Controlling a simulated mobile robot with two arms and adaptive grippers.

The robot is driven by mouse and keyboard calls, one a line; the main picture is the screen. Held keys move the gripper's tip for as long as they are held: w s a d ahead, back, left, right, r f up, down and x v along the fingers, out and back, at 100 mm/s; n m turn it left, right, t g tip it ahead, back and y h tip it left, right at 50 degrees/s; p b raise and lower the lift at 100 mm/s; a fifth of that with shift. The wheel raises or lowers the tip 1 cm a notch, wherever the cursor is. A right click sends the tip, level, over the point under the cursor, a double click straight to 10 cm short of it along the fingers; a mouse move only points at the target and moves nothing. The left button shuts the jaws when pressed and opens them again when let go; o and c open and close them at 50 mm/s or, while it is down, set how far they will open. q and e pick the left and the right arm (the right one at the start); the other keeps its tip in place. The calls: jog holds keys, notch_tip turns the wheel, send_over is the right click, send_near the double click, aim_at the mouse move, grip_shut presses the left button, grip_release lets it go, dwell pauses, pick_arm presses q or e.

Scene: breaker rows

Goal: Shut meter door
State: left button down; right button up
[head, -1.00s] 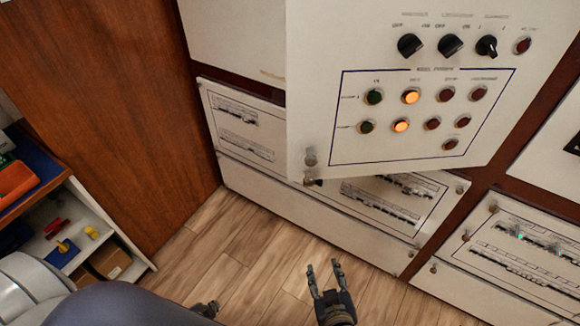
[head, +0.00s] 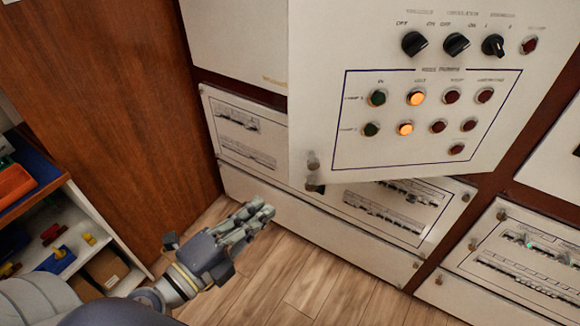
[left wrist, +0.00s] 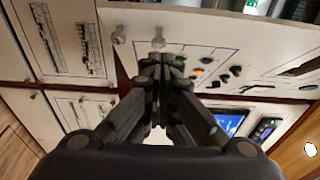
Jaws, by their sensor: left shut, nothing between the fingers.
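A white door panel (head: 315,100) with rotary switches and lit lamps stands out from the cabinet front at an angle, so it looks ajar. It is the only door I see standing open; no meter shows on its face. A round knob (head: 313,160) sits near its lower left corner. My left gripper (head: 268,208) is shut and empty, below and left of that corner. In the left wrist view, the shut fingertips (left wrist: 162,62) are in front of a panel with switches (left wrist: 210,60); contact cannot be told. My right gripper is not in view.
Breaker panels (head: 245,125) lie behind and below the door, with another (head: 525,245) at lower right. A brown wood panel (head: 110,130) stands at left, beside a shelf (head: 110,230) with small items. The wood floor (head: 300,285) is clear.

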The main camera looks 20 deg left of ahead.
pick_arm(q)
jog(key=p, duration=0.7)
send_near(306, 152)
jog(key=d, duration=0.3)
jog(key=w, duration=0.1)
jog(key=w+a, duration=0.1)
jog(key=w+p, duration=0.1)
jog(key=w, duration=0.1)
jog(key=shift+w+a, duration=0.1)
jog(key=shift+a, duration=0.2)
jog(key=shift+w, duration=0.1)
